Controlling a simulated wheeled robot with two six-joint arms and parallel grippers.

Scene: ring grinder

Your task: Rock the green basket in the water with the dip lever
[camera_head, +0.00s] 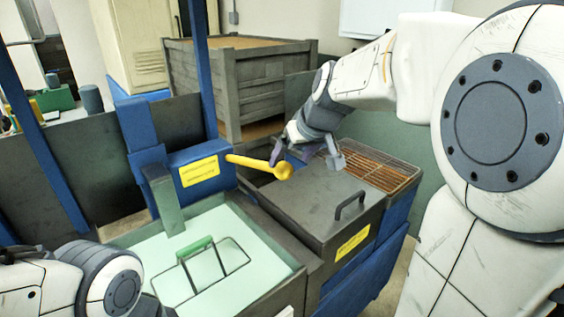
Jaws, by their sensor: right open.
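The dip lever is a yellow rod (250,162) with a round knob (283,170), sticking out to the right from a blue housing. My right gripper (306,158) is open at the knob end, one finger close to the knob and the other to its right. Whether it touches the knob I cannot tell. The green basket's handle (195,249) and dark wire frame (222,262) show in the pale green water (160,262) of the tank, below and left of the lever. The basket's lower part is hard to make out. My left arm enters at bottom left; its gripper is not visible.
A dark lidded box with a black handle (349,205) stands right of the tank, below my right gripper. A brown wire rack (378,168) lies behind it. A grey post (163,197) rises at the tank's back edge. A large wooden crate (270,85) stands behind.

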